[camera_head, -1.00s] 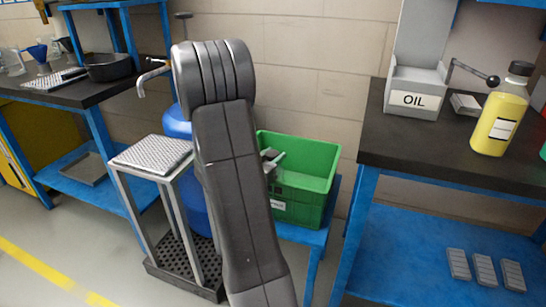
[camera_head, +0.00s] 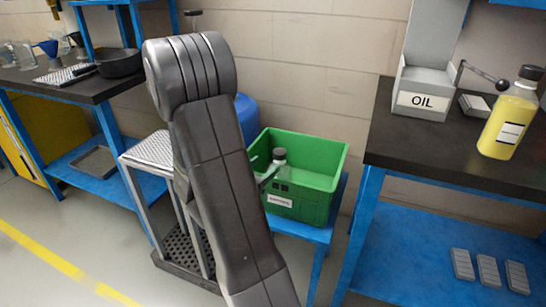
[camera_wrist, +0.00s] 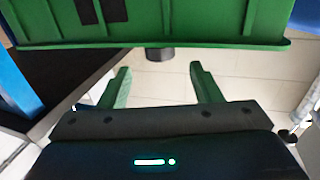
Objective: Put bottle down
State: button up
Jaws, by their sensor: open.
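A bottle (camera_head: 279,158) with a dark cap shows in the green crate (camera_head: 333,178), just right of my arm in the head view. Its lower part is hidden by the crate's front wall. In the wrist view my gripper (camera_wrist: 162,82) is open, with nothing between its two fingers. The crate's green wall (camera_wrist: 200,22) fills the top of that view. A dark round piece (camera_wrist: 160,54), perhaps the bottle's cap, shows just past the wall's edge, beyond the fingertips. My arm hides most of the gripper in the head view.
The crate stands on a blue stand (camera_head: 318,237). A yellow bottle (camera_head: 508,125) and a grey OIL box (camera_head: 423,85) stand on the right bench (camera_head: 440,160). A metal frame stand (camera_head: 150,150) is left of the crate. A black pan (camera_head: 120,63) is on the left bench.

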jog(key=shift+v, duration=1.65)
